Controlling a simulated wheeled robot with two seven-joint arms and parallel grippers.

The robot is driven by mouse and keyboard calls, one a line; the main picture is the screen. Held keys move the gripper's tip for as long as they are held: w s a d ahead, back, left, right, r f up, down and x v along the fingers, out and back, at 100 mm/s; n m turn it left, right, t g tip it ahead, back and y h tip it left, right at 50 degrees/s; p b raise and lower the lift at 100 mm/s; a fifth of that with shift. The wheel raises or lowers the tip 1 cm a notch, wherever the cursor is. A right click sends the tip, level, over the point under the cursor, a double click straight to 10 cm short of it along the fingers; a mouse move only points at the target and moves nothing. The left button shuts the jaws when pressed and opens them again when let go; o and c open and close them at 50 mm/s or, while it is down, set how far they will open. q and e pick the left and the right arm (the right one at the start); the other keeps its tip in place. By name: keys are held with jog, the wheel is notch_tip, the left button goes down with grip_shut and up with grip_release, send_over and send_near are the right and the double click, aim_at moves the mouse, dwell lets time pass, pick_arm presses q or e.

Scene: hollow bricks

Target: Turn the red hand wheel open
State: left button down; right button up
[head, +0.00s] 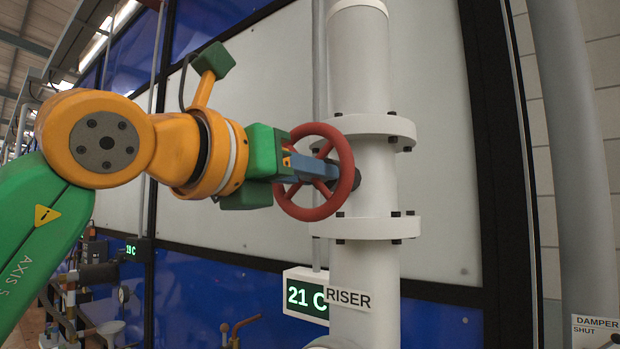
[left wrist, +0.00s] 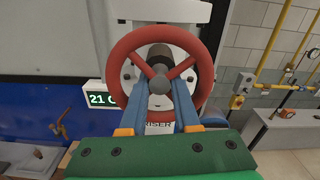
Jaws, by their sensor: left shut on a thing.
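My left gripper (head: 332,170) reaches in from the left and is shut on the wheel. Its blue fingers (left wrist: 159,92) lie on either side of the hub area in the left wrist view. Whether they press the hub or a spoke I cannot tell. My right gripper is in neither view.
A display reading 21 C (head: 305,294) and a RISER label (head: 348,299) sit below the wheel. Pipe flanges (head: 378,228) jut out close to it. A DAMPER sign (head: 596,330) is at lower right. Yellow piping (left wrist: 272,50) runs along the wall at right.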

pick_arm(q)
jog(key=shift+n, duration=1.8)
jog(key=c, duration=0.7)
grip_release()
jog(key=shift+s, duration=0.1)
jog(key=shift+o, duration=0.2)
jog(key=b+v, duration=0.3)
jog(key=v, duration=0.4)
jog(key=shift+b, duration=0.3)
jog(key=shift+a, duration=0.1)
